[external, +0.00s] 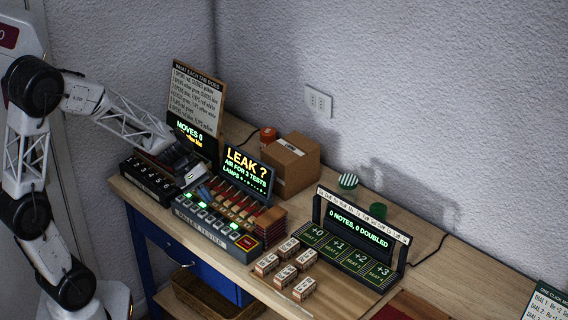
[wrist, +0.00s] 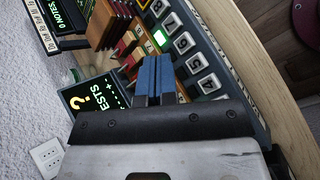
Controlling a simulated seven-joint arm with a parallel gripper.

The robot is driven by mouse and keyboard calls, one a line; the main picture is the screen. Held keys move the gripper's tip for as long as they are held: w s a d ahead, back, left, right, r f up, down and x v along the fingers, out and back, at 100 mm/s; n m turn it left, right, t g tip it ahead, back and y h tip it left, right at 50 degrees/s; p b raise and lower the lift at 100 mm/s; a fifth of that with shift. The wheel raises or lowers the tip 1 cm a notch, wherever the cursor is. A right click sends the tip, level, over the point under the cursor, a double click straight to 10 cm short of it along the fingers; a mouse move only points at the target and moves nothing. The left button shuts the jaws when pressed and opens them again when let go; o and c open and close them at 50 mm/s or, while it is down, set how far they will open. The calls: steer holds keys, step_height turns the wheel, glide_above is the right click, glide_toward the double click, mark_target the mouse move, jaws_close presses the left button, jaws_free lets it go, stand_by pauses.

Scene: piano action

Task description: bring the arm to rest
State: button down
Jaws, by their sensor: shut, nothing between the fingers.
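My gripper (external: 203,194) hangs over the left part of the pallet tester (external: 184,213) in the external view, close above its row of numbered keys. In the wrist view my gripper (wrist: 161,70) shows two blue fingers pressed together with nothing between them. I cannot tell whether the fingertips touch the tester. My arm reaches in from the left, bent at the elbow.
The LEAK? display (external: 248,170) stands behind the tester, and the MOVES display (external: 192,136) is close by my wrist. A cardboard box (external: 296,164) sits behind. Several small labelled blocks (external: 288,248) and the NOTES stand (external: 352,244) are to the right.

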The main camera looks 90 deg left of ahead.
stand_by(0.3)
steer(key=s+d+r+m+g+y, duration=0.1)
steer(key=s+d+r+m, duration=0.3)
steer(key=d, duration=0.5)
steer(key=s+d+r+m+g+y, duration=0.2)
steer(key=s+d+r+m, duration=0.3)
steer(key=d+m, duration=0.4)
steer(key=s+d+r+m+g+y, duration=0.1)
steer(key=s+d+r+m, duration=0.3)
steer(key=d, duration=0.7)
steer(key=shift+s+r+m+g+y, duration=0.3)
steer(key=shift+s+r+m+y, duration=0.15)
steer(key=shift+m+y, duration=0.6)
